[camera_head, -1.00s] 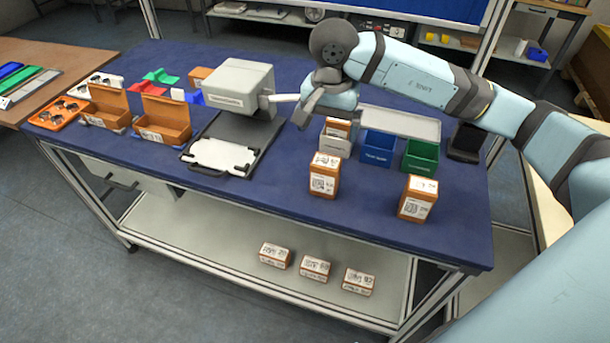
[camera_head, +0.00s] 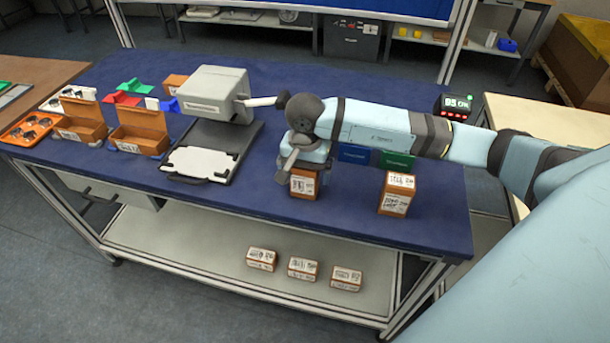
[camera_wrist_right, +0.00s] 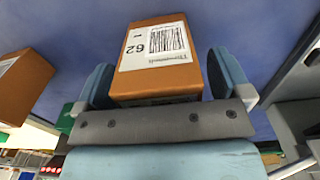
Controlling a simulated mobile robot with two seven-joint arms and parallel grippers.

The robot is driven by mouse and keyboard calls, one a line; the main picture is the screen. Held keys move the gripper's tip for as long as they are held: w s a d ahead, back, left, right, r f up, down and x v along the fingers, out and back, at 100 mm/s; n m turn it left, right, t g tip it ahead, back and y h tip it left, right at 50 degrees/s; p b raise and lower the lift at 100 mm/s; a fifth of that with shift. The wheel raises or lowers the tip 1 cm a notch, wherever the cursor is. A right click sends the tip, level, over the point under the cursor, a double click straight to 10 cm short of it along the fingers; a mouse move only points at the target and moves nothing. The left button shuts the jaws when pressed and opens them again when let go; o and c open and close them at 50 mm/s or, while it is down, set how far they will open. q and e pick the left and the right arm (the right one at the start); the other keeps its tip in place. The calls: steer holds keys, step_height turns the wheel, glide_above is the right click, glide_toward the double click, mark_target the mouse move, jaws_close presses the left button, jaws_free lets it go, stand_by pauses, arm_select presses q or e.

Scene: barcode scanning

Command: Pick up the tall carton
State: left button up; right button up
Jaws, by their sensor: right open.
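Two similar orange-brown cartons with white labels stand upright on the blue bench; I cannot tell surely which the task means. My right gripper (camera_head: 303,160) is over the left carton (camera_head: 303,184) and hides its top. In the right wrist view this carton (camera_wrist_right: 155,50) lies between the open fingers of the gripper (camera_wrist_right: 165,80), its barcode label showing. Narrow gaps seem to show beside it, so it does not look clamped. The other carton (camera_head: 397,193) stands apart to the right; it also shows in the right wrist view (camera_wrist_right: 25,85). My left gripper is out of view.
A blue bin (camera_head: 353,153) and a green bin (camera_head: 397,160) stand behind the cartons, partly hidden by my right arm. A grey machine (camera_head: 213,95) with a white plate (camera_head: 200,162) stands left. Small boxes (camera_head: 303,268) lie on the lower shelf. Bench between plate and left carton is clear.

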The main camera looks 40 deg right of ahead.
steer(key=shift+f, duration=0.1)
steer(key=c, duration=1.1)
steer(key=shift+c, duration=0.2)
